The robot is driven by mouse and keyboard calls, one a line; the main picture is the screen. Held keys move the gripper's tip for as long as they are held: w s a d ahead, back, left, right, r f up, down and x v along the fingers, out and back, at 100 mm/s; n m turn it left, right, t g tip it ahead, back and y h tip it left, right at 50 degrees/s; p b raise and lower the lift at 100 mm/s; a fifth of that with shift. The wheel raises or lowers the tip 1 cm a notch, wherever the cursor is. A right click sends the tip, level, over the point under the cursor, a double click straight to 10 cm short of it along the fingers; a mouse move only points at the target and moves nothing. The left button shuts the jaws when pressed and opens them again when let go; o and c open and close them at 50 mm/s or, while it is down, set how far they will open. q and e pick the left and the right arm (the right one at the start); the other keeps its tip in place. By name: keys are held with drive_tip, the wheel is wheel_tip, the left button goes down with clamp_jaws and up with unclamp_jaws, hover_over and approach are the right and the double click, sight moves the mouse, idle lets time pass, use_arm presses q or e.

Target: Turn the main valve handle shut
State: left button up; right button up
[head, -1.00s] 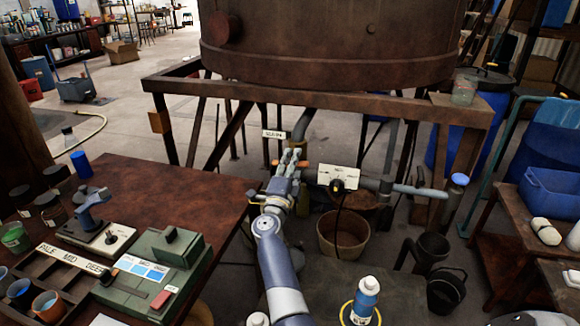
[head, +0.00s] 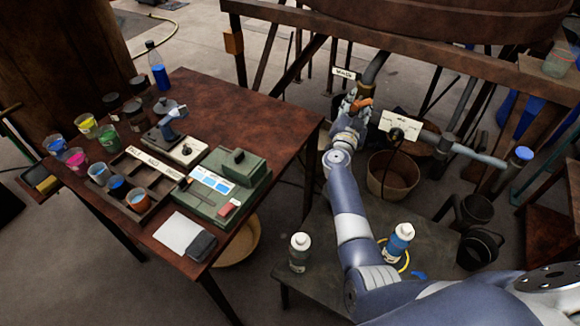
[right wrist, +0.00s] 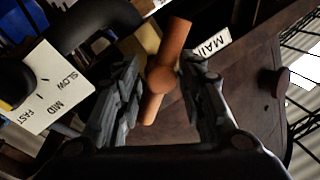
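The main valve handle (right wrist: 166,68) is an orange lever with a round hub. In the right wrist view it stands tilted between the two fingers of my right gripper (right wrist: 160,92). The fingers are apart, one on each side, with narrow gaps to the lever. In the head view my right gripper (head: 354,101) is at the pipework under the vat, and the orange handle (head: 363,103) shows partly behind it. A white label reading MAIN (right wrist: 209,48) is beside the handle. My left gripper is not in view.
A white SLOW-MID-FAST dial plate (right wrist: 45,88) is close on the left in the wrist view. A bucket (head: 392,176) stands below the pipes. A low bench with bottles (head: 300,252) lies under my right arm. A brown table (head: 270,122) with cups and a green box is at left.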

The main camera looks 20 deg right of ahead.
drive_tip(key=n+p, duration=0.1)
drive_tip(key=n, duration=0.3)
drive_tip(key=n+y+p, duration=0.1)
drive_tip(key=shift+w+a+r+n+p, duration=0.15)
drive_tip(key=shift+w+r+n+p, duration=0.1)
drive_tip(key=shift+n+p, duration=0.15)
drive_tip(key=p+v, duration=0.6)
drive_tip(key=v, duration=0.4)
drive_tip(key=s+a+r+n+t+y, duration=0.1)
drive_tip(key=a+r+n+t+y, duration=0.2)
drive_tip(key=a+n+y, duration=0.6)
drive_tip(key=s+a+f+n+g+y, duration=0.2)
drive_tip(key=s+a+f+g+y, duration=0.2)
drive_tip(key=s+a, duration=0.4)
drive_tip(key=shift+s+a+f+g+y, duration=0.3)
drive_tip(key=shift+a+f+y, duration=0.4)
drive_tip(key=shift+a+y, duration=0.65)
drive_tip(key=shift+a+h, duration=0.25)
